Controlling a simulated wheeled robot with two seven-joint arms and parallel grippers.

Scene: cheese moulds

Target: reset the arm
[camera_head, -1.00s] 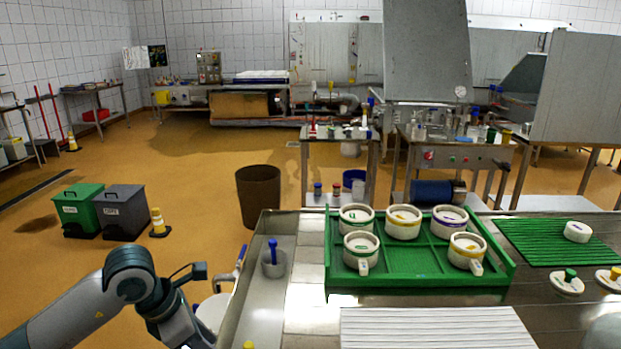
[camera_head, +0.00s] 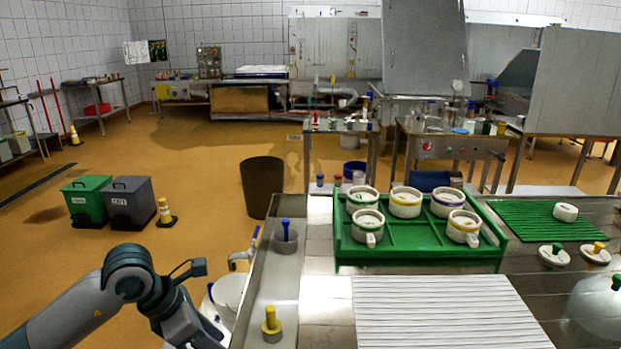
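My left arm comes in from the lower left, bent at a dark joint, and runs out of the picture at the bottom edge. Its gripper is not visible. My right arm and its gripper are not in view. Several white moulds with coloured rims, such as a yellow-rimmed one (camera_head: 405,201), stand in the green tray (camera_head: 421,255) on the steel table (camera_head: 318,290). Two of the moulds have handles towards me.
A white ribbed board (camera_head: 450,312) lies in front of the tray. A green ribbed mat (camera_head: 540,222) with a white piece (camera_head: 565,212) is at right, near knobbed lids (camera_head: 554,256) and a clear dome (camera_head: 598,305). A yellow-handled tool (camera_head: 271,325) and blue-handled tool (camera_head: 286,232) stand left.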

